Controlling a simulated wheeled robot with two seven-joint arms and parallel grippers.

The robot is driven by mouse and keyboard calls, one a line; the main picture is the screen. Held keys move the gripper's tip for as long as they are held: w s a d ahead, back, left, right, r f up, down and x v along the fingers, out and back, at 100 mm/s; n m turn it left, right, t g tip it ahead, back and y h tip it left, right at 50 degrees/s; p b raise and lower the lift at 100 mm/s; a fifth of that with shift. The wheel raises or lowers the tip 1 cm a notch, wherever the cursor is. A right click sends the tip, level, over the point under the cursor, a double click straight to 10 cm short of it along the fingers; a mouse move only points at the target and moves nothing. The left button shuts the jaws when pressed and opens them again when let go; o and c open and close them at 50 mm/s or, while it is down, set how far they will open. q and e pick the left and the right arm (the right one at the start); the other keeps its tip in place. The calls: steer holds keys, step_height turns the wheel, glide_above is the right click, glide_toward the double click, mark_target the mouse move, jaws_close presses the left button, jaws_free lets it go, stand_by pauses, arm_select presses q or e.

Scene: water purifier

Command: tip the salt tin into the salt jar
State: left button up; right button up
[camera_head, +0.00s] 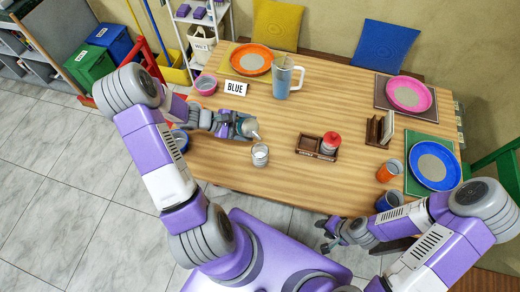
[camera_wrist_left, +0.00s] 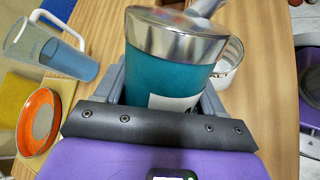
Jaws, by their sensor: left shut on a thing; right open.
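My left gripper (camera_head: 231,126) is shut around a teal tin (camera_head: 246,127) with a silvery top and a spout; I take it as the salt tin. In the left wrist view the tin (camera_wrist_left: 165,75) fills the middle, a finger on each side, its spout toward the top right. A small clear jar with pale contents (camera_head: 260,156) stands upright on the table, just in front of and right of the tin. In the wrist view the jar (camera_wrist_left: 229,62) is partly hidden behind the tin. My right gripper (camera_head: 326,236) is open and empty at the table's front edge.
A wooden caddy (camera_head: 309,148) with a red-lidded pot stands right of the jar. Cups and plates line the right side.

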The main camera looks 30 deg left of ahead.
arm_select(q)
steer(key=shift+a+r+m+y, duration=0.1)
steer(key=shift+r+m+y, duration=0.3)
steer(key=shift+r+y, duration=0.25)
stand_by(1.5)
steer(key=shift+f+m+y+b, duration=0.4)
steer(key=shift+f+y+b, duration=0.35)
steer(key=shift+f+b, duration=1.25)
stand_by(1.3)
steer(key=shift+r+y+b, duration=0.4)
steer(key=shift+r+b, duration=0.05)
steer(key=shift+r, duration=0.2)
stand_by(1.9)
